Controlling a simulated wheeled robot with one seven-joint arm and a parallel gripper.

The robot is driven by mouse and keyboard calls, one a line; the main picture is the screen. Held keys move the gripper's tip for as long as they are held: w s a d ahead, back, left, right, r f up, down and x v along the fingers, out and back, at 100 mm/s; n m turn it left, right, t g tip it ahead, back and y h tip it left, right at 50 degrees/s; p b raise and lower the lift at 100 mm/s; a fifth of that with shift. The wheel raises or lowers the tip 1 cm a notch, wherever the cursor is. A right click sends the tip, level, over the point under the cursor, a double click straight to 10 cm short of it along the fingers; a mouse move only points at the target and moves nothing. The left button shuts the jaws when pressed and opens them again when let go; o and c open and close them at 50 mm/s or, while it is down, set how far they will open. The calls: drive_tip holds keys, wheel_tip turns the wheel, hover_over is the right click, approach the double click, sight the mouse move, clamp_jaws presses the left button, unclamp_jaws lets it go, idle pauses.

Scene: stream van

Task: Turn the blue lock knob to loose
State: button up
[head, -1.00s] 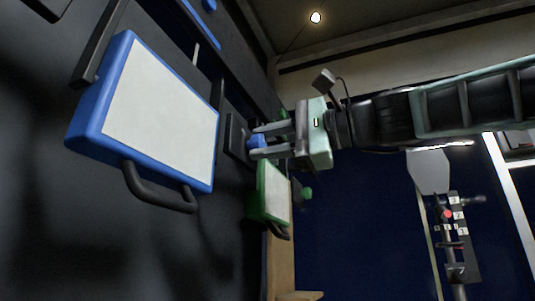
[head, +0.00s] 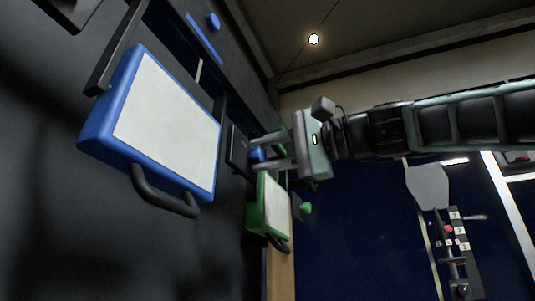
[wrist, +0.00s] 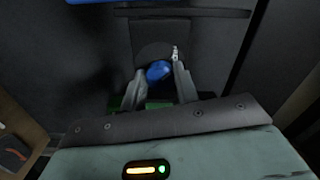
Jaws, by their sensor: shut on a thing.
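The blue lock knob (head: 257,154) sits on a dark square plate on the black wall panel. In the wrist view, the blue knob (wrist: 158,72) shows between my two fingertips, in front of a round dark disc. My gripper (head: 262,152) reaches in from the right and is shut on the knob, one finger on each side. My gripper also shows in the wrist view (wrist: 160,77). A small white mark with tiny print (wrist: 175,53) is beside the disc, partly by the right fingertip. I cannot read the print or the knob's setting.
A large blue-framed white panel with a black handle (head: 165,125) hangs left of the knob. A smaller green-framed panel (head: 270,205) and a green knob (head: 305,208) are just below my gripper.

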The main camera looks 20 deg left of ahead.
drive_tip(key=shift+f, duration=0.1)
drive_tip(key=o, duration=1)
drive_tip(key=d+b, duration=0.2)
drive_tip(key=d, duration=0.3)
drive_tip(key=s+d+b, duration=0.1)
drive_tip(key=d+b, duration=0.1)
drive_tip(key=d, duration=0.4)
drive_tip(key=d+b, duration=0.3)
drive_tip(key=d, duration=0.3)
drive_tip(key=shift+s+d, duration=0.2)
drive_tip(key=shift+s, duration=0.05)
